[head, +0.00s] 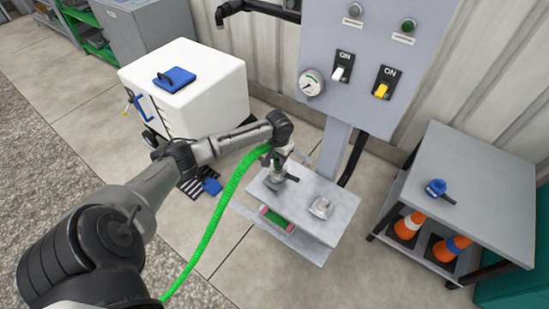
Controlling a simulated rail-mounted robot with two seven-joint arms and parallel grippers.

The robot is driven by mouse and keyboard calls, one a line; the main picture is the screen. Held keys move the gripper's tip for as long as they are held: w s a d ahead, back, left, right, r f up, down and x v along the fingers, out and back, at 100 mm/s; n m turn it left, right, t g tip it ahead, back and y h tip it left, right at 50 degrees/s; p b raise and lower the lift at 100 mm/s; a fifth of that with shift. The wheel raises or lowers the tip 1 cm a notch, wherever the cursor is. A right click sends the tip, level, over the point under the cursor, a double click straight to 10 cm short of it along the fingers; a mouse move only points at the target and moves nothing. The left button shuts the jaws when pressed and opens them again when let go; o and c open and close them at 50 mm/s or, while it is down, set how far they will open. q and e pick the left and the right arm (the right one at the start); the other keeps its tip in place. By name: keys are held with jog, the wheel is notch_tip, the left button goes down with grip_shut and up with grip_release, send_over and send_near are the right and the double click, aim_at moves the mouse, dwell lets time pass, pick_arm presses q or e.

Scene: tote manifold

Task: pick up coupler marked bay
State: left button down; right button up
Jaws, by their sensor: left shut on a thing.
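My left gripper (279,165) points down over the left part of a small grey bench (335,226). It is shut on a small grey fitting with a dark handle, at the bench top. The fitting is partly hidden by the gripper, and I cannot tell whether it touches the bench. A blue coupler-like piece with a dark handle (436,188) sits on the grey table at the right. No marking reading "bay" is legible. My right gripper is out of view.
A grey block (321,207) sits on the small bench. A panel with a gauge (311,83) and two switches stands behind it. A white cabinet (190,90) bears a blue piece (175,79). Cones (408,225) fill the right table's lower shelf (421,253).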

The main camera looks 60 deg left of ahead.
pick_arm(q)
jog(key=w+d+r+m+p, duration=0.1)
jog(key=w+d+r, duration=0.3)
jog(key=d+r, duration=0.5)
jog(key=w+d+r+m+p, duration=0.15)
jog(key=w+d+r, duration=0.25)
jog(key=d+r, duration=0.45)
jog(key=s+d+r+m, duration=0.1)
jog(key=s+d+r, duration=0.2)
jog(key=d+r, duration=0.2)
jog(key=s+d+r+m, duration=0.1)
jog(key=s+d+r, duration=0.3)
jog(key=d, duration=0.6)
notch_tip(320, 180, up, 3)
jog(key=shift+d+f, duration=0.2)
jog(key=shift+d, duration=0.05)
jog(key=shift+s, duration=0.1)
